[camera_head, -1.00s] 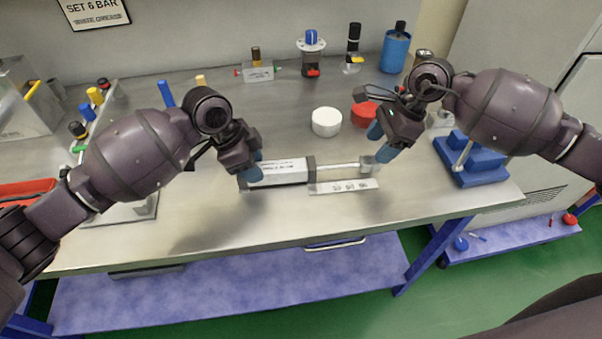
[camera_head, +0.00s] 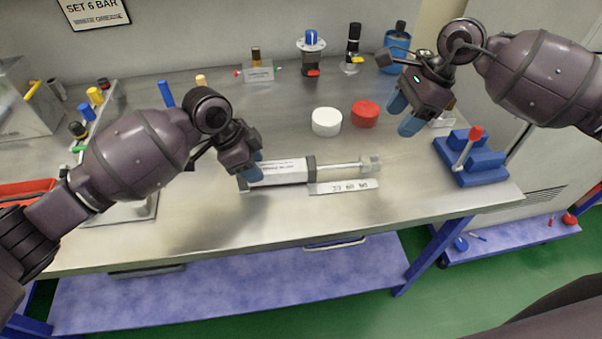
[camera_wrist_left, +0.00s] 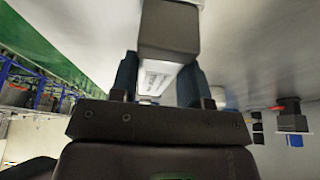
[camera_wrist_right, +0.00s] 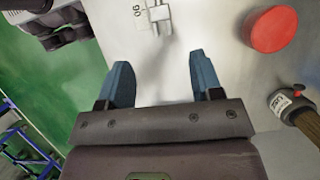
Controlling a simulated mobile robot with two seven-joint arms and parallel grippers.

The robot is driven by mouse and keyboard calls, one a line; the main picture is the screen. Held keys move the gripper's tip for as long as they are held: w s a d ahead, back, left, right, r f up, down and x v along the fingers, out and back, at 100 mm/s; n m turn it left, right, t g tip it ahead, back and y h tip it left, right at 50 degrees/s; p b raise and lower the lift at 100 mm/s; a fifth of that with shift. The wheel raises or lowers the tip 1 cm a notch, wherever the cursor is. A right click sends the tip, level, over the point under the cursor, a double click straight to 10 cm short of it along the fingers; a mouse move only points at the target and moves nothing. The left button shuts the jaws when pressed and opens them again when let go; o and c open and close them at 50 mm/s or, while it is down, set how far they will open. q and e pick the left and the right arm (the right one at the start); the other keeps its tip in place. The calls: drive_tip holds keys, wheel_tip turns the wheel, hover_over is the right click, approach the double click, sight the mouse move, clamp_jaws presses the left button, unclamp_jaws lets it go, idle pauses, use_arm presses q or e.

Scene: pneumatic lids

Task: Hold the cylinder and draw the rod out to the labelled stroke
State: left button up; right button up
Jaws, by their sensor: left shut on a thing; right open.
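The cylinder (camera_head: 283,171) lies on the steel bench with a white labelled body and dark end caps. Its rod (camera_head: 338,168) is extended to the right and ends in a metal rod end (camera_head: 371,164). A stroke scale plate (camera_head: 343,187) with printed numbers lies just in front of the rod. My left gripper (camera_head: 250,174) is shut on the cylinder's left end; the left wrist view shows the body between the fingers (camera_wrist_left: 160,80). My right gripper (camera_head: 406,112) is open and empty, above the bench, behind and right of the rod end. The right wrist view shows the rod end (camera_wrist_right: 158,14) beyond its fingers.
A white lid (camera_head: 326,121) and a red lid (camera_head: 365,113) stand behind the rod. A blue fixture (camera_head: 470,160) with a red-knobbed lever stands at the right. Bottles and fittings line the back. The bench front is clear.

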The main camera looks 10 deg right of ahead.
use_arm(q)
drive_tip(key=shift+f, duration=0.1)
use_arm(e)
drive_tip(key=shift+v, duration=2.55)
use_arm(q)
drive_tip(key=o, duration=0.9)
drive_tip(key=shift+o, duration=0.2)
drive_tip(key=v, duration=1.2)
